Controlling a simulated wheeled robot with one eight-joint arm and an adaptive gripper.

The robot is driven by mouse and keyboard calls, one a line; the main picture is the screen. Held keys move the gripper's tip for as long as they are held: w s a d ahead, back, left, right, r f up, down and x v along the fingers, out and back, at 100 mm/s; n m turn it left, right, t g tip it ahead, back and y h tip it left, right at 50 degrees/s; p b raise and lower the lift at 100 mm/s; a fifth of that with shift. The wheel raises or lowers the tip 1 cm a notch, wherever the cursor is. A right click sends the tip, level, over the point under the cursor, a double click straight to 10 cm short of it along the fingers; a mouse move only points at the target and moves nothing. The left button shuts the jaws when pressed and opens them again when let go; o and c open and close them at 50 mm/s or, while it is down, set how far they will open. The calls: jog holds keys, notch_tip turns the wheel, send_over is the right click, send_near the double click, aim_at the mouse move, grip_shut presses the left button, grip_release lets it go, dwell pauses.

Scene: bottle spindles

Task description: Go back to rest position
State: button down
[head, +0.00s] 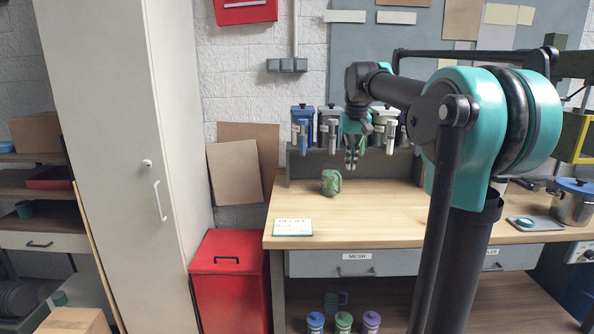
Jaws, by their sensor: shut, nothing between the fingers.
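My gripper (352,160) hangs from my teal and black arm above the wooden workbench (400,205), with its fingers pointing down and closed on nothing. A green patterned cylindrical object (331,182) stands on the bench just below and left of the fingertips, apart from them. Behind the gripper, a rack (300,168) at the back of the bench holds several bottle-like spindles, including a blue one (303,125) and a grey one (329,128). My arm hides part of the rack.
A small sign (293,227) lies at the bench's front left. A metal pot (575,203) stands at the right end. Several lidded bottles (343,321) sit on the lower shelf. A red bin (230,280) and a tall white cabinet (120,130) stand left. The bench middle is clear.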

jog(key=s+d+f+t, duration=0.1)
jog(key=s+f, duration=1.3)
jog(key=f, duration=0.2)
jog(key=s+d+f+t, duration=0.1)
jog(key=s+f, duration=1.3)
jog(key=f, duration=0.3)
jog(key=shift+d+f+t, duration=0.15)
jog(key=shift+d+t, duration=0.05)
jog(key=shift+t, duration=0.1)
